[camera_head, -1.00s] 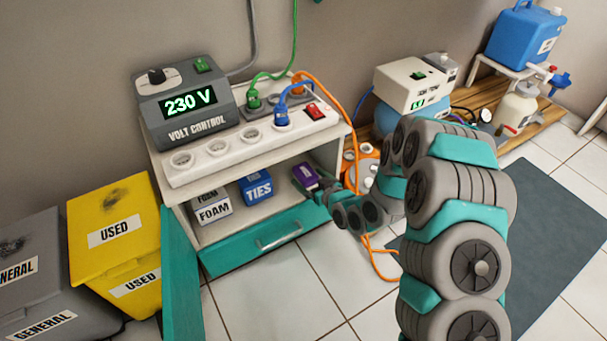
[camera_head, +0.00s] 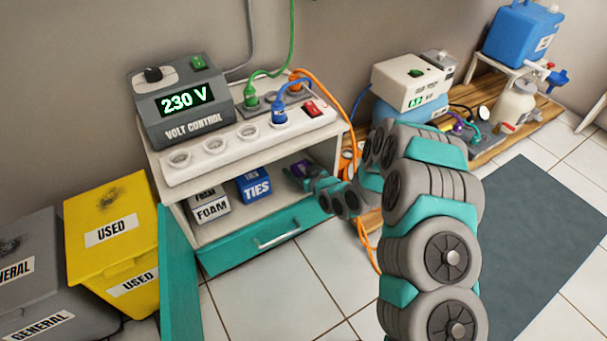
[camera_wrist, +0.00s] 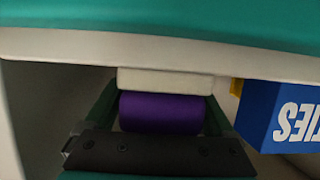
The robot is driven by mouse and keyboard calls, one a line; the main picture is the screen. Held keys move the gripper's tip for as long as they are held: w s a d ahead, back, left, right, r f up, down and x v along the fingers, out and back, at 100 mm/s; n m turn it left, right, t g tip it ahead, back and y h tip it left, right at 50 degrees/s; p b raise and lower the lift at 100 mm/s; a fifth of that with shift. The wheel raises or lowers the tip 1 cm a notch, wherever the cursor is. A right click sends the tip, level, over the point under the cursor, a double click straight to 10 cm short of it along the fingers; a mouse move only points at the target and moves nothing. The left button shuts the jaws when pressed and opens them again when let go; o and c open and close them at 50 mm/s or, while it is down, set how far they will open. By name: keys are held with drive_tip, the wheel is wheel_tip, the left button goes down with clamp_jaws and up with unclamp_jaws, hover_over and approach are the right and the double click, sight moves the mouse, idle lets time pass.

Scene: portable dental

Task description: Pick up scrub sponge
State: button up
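The scrub sponge is purple with a pale pad. It lies inside the open shelf of the cabinet, at the right end, and only a small purple part (camera_head: 300,170) shows in the head view. In the wrist view the purple body (camera_wrist: 160,114) sits between my gripper's two dark green fingers, with the pale pad (camera_wrist: 165,80) along one side. My gripper (camera_head: 308,175) reaches into the shelf from the right. Its fingers are spread on either side of the sponge, close to it; I cannot tell whether they touch it.
A blue TIES box (camera_head: 254,186) stands left of the sponge and shows close by in the wrist view (camera_wrist: 285,115). A FOAM box (camera_head: 210,207) is further left. The shelf board above carries a white power strip (camera_head: 245,140). An orange cable hangs beside my arm.

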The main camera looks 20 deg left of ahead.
drive_tip(key=c, duration=1.2)
drive_tip(key=shift+r, duration=0.15)
